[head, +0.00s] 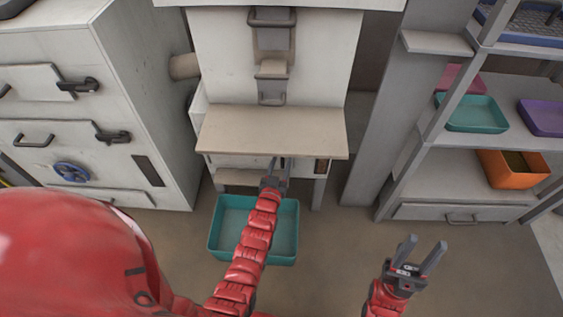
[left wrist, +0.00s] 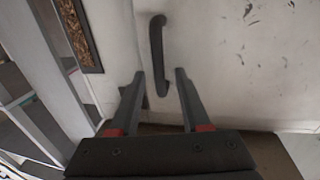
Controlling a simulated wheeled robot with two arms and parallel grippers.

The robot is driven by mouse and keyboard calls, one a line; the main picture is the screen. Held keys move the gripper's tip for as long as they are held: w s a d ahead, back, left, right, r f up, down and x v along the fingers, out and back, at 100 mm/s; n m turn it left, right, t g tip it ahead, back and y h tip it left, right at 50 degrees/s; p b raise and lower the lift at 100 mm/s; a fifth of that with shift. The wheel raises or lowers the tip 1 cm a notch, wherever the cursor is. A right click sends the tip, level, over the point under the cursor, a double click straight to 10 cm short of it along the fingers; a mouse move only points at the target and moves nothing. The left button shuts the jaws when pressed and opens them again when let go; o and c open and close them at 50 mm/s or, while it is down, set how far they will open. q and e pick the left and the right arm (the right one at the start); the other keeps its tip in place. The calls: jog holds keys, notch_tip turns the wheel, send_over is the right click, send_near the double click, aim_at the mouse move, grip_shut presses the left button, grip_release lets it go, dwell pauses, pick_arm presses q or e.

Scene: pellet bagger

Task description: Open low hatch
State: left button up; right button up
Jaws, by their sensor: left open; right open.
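The low hatch, a pale scuffed panel, fills much of the left wrist view (left wrist: 225,60). Its dark bar handle (left wrist: 156,45) stands out from it there. In the head view the machine's jutting shelf (head: 270,132) hides most of this low front. My left gripper (head: 281,164) reaches under that shelf's front edge. In the left wrist view its two fingers (left wrist: 160,80) are open and point at the panel, with the handle's lower end appearing between the fingertips. I cannot tell whether they touch it. My right gripper (head: 421,257) is open and empty over the floor at the right.
A teal bin (head: 228,250) stands on the floor beneath my left arm. A grey cabinet (head: 150,100) with latches and a blue wheel (head: 72,172) is at the left. A rack with trays, including an orange one (head: 512,172), stands at the right. The floor by my right gripper is clear.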

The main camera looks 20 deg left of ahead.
pick_arm(q)
jog(key=shift+w, duration=0.2)
grip_shut()
dwell(1.4)
